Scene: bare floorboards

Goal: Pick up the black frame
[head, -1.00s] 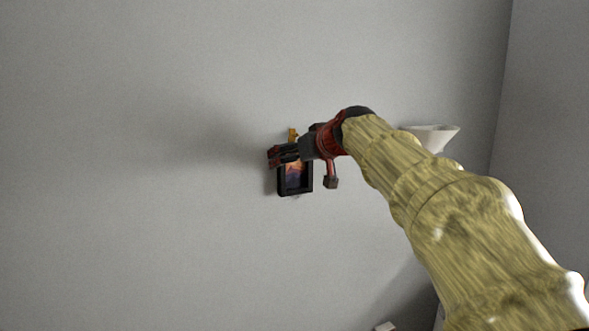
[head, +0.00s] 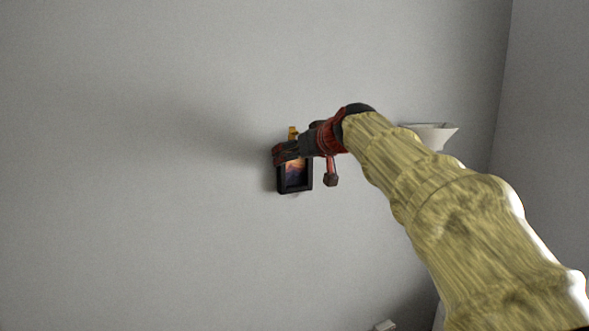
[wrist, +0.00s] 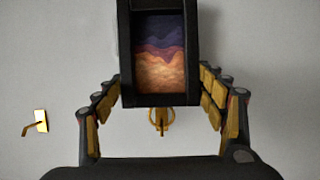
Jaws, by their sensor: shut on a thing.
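The black frame (head: 308,184) is small and holds a picture of orange and purple waves. It is upright against the grey wall in the head view. My gripper (head: 286,153) is at the frame's upper part and shut on it. In the wrist view, the frame (wrist: 160,99) appears upside down between the two fingers of my gripper (wrist: 160,82), with one finger at each side edge. Its far end runs out of that view. Whether its back touches the wall cannot be told.
A brass hook (head: 292,132) is on the wall just above the frame, also seen in the wrist view (wrist: 160,121). A second brass hook (wrist: 38,122) is off to one side. A white wall lamp (head: 432,135) is at the right, partly behind my arm. The wall at left is bare.

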